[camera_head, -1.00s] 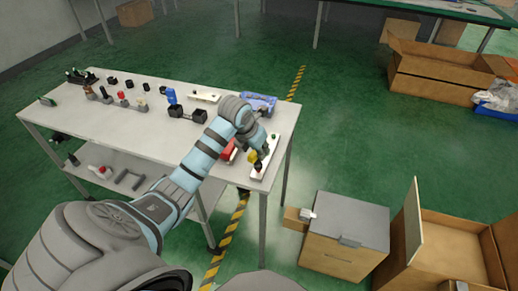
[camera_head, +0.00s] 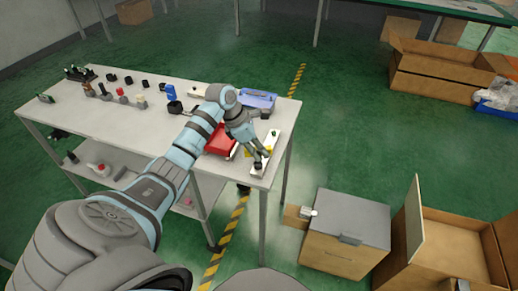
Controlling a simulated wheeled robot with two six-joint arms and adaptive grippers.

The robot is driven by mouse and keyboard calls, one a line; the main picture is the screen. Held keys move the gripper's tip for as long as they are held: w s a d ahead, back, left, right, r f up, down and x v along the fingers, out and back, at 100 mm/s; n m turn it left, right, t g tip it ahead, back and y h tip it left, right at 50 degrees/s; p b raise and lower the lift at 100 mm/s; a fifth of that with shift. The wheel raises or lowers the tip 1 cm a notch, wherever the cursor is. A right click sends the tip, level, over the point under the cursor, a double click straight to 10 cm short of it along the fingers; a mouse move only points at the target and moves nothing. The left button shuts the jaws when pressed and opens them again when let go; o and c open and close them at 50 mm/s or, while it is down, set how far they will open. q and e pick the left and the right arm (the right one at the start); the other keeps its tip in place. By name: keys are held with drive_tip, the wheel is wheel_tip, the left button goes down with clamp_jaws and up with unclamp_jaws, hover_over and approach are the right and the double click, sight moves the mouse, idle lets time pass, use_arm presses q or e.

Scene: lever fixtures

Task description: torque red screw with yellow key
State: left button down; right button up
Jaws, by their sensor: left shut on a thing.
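My left gripper (camera_head: 261,156) reaches down over a white plate (camera_head: 258,171) at the table's right end. It is shut on the yellow key (camera_head: 248,153), which is small and mostly hidden by the fingers. A small red spot that looks like the red screw (camera_head: 268,149) shows close beside the fingers. I cannot tell whether the key touches the screw. A green screw (camera_head: 274,133) stands at the far end of the plate. My right gripper is out of view.
A red box (camera_head: 220,141) lies left of the gripper, and a blue tray (camera_head: 259,101) is behind it. Several small fixtures (camera_head: 121,95) line the table's left part. The table's right edge is close to the plate. The left front tabletop (camera_head: 95,125) is clear.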

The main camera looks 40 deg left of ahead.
use_arm(q)
drive_tip(key=m+g, duration=0.1)
drive_tip(key=m, duration=0.1)
drive_tip(key=m+g+h, duration=0.1)
drive_tip(key=m, duration=0.2)
drive_tip(key=shift+d, duration=0.1)
drive_tip(key=shift+r+p, duration=0.5)
drive_tip(key=shift+r, duration=0.35)
